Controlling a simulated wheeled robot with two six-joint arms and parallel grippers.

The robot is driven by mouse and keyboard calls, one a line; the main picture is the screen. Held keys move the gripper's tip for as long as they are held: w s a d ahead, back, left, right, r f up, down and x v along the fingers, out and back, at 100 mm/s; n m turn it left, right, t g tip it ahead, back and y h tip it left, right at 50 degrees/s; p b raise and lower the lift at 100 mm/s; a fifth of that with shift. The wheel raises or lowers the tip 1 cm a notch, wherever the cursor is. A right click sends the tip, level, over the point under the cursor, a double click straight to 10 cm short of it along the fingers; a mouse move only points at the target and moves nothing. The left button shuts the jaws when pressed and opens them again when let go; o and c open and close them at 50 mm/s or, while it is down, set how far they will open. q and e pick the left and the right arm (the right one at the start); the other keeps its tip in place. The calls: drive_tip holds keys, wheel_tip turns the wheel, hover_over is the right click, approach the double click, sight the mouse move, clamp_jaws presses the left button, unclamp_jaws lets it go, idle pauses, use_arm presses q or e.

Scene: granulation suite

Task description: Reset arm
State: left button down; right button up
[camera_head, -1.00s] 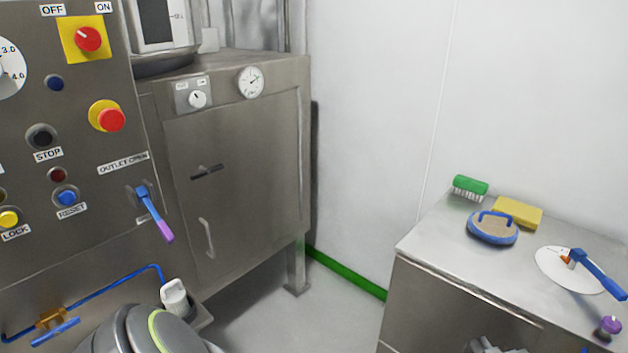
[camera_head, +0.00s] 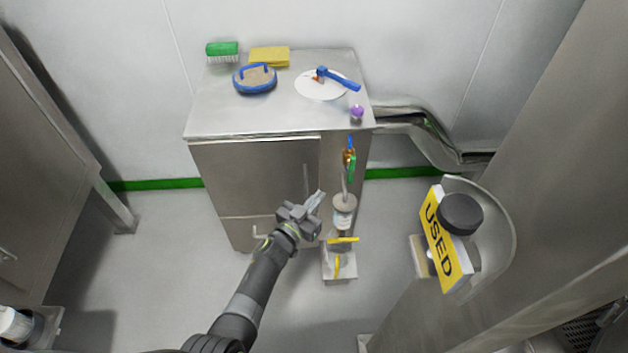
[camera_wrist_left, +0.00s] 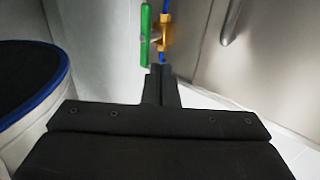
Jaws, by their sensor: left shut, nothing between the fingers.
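My left gripper (camera_head: 317,201) reaches out in front of the steel cabinet (camera_head: 255,175) in the head view, its arm coming in from the bottom. In the left wrist view its fingers (camera_wrist_left: 160,84) are together with nothing between them. Beyond the fingertips there are a green handle (camera_wrist_left: 146,35) and a brass valve (camera_wrist_left: 166,34) on a blue line. The same valve (camera_head: 349,157) shows on the cabinet's right side in the head view. My right gripper is in neither view.
A green brush (camera_head: 222,49), yellow sponge (camera_head: 269,57), blue-rimmed pad (camera_head: 255,79), white disc with blue handle (camera_head: 318,88) and purple knob (camera_head: 357,112) are on the cabinet top. A yellow USED sign (camera_head: 446,238) stands at right. Floor at left (camera_head: 165,240) is clear.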

use_arm(q)
drive_tip(key=shift+s+f, duration=0.1)
drive_tip(key=shift+s, duration=0.95)
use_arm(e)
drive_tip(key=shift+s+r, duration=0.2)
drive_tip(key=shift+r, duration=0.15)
use_arm(q)
drive_tip(key=s+a+f+n+g+y+p, duration=0.1)
drive_tip(key=s+a+f+n+g+y, duration=0.25)
drive_tip(key=s+a+f, duration=0.75)
drive_tip(key=s+a+f+n+g+y, duration=0.2)
drive_tip(key=s+a+f+y, duration=0.3)
drive_tip(key=s+a+f, duration=0.5)
drive_tip(key=s+a+f+g, duration=0.2)
drive_tip(key=s+a+f, duration=0.1)
drive_tip(key=s, duration=0.6)
drive_tip(key=s+a+f+n+g+y, duration=0.1)
drive_tip(key=s+a+f+g, duration=0.2)
drive_tip(key=s, duration=0.6)
drive_tip(key=s+a+f+g+y+p, duration=0.1)
drive_tip(key=s+a+f+g, duration=0.2)
drive_tip(key=s, duration=0.7)
wheel_tip(320, 180, down, 2)
drive_tip(key=shift+f+n, duration=0.1)
drive_tip(key=shift+n, duration=0.25)
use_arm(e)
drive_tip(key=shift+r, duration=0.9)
